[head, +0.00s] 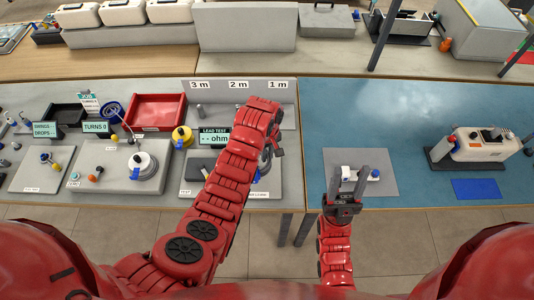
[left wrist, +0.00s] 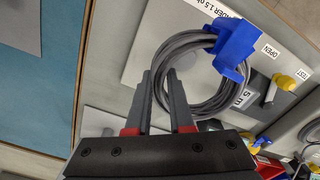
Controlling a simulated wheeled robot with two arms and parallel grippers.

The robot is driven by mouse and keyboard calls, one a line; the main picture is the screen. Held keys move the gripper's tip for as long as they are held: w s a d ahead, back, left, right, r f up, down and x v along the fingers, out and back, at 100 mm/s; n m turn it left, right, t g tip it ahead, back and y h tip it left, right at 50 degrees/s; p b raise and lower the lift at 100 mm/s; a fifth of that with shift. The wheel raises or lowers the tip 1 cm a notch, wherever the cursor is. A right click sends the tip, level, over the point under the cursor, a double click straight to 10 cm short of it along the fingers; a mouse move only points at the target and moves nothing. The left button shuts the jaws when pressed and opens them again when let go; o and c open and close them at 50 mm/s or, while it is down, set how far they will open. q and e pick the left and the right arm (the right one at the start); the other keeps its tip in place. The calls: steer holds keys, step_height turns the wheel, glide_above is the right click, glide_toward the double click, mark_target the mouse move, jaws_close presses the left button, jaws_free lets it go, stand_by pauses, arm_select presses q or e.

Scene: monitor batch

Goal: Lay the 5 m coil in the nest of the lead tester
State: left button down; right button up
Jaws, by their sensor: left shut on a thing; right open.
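The 5 m coil (left wrist: 196,112), a loop of grey cable with a blue plug (left wrist: 236,42) and a "5 m" tag (left wrist: 243,97), shows in the left wrist view. My left gripper (left wrist: 160,74) is shut on the coil's left side. In the head view the gripper (head: 275,146) and part of the coil (head: 265,162) are at the right side of the lead tester (head: 214,137), partly hidden by my arm. The coil is over the tester's grey plate (left wrist: 120,80); I cannot tell if it touches. The nest is not clearly visible. My right gripper (head: 355,178) is open.
Under my right gripper lies a grey mat (head: 388,160) with a small white and blue object. A white device (head: 482,143) stands at the right. A winder (head: 130,165), a red tray (head: 156,110) and a yellow-topped spool (head: 182,137) are at the left.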

arm_select(q)
steer(key=shift+f+b, duration=1.6)
steer(key=shift+f, duration=1)
steer(key=shift+f, duration=0.3)
steer(key=c, duration=0.7)
jaws_free()
steer(key=shift+r+b, duration=0.5)
steer(key=shift+b, duration=0.05)
step_height(320, 180, up, 6)
steer(key=shift+r+p, duration=0.1)
steer(key=shift+p, duration=0.35)
step_height(320, 180, up, 10)
steer(key=p, duration=0.9)
steer(key=shift+r, duration=0.1)
